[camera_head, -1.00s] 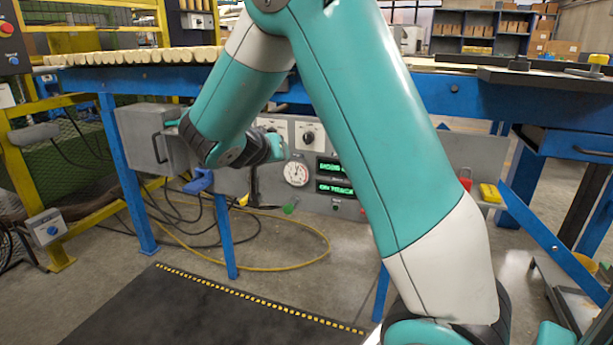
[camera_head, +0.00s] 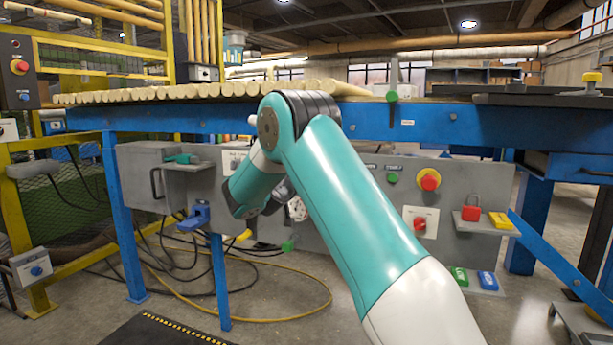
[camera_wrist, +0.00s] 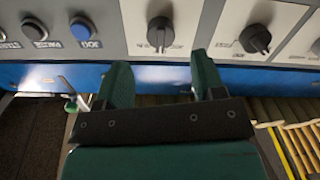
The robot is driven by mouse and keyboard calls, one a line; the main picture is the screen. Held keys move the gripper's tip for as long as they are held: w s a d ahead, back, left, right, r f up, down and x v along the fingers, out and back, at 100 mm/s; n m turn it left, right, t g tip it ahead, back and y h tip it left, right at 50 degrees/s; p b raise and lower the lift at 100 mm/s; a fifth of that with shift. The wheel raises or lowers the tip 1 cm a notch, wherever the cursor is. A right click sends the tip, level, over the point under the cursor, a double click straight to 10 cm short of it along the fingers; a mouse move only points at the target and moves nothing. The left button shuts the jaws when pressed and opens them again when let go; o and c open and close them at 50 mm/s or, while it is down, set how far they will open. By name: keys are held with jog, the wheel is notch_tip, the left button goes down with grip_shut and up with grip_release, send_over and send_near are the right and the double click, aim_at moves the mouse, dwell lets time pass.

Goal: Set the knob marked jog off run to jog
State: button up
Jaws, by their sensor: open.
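In the wrist view, a dark knob (camera_wrist: 160,33) on a light plate sits just beyond my gripper's fingertips. A second dark knob (camera_wrist: 255,38) is to its right, and part of a third (camera_wrist: 316,47) shows at the right edge. Their labels are too small to read, so I cannot tell which is marked jog off run. My gripper (camera_wrist: 163,72) is open and empty, its two green fingers apart and short of the panel. In the head view my arm hides the gripper and much of the grey panel (camera_head: 375,215).
A blue button (camera_wrist: 80,28) and other buttons are left of the knobs in the wrist view. In the head view, a red mushroom button (camera_head: 429,180) and a red knob (camera_head: 419,223) are on the panel's right. The blue table frame (camera_head: 150,119) runs above it.

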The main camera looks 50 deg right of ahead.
jog(key=x, duration=0.6)
jog(key=shift+d, duration=0.15)
jog(key=shift+c, duration=0.4)
jog(key=c, duration=0.8)
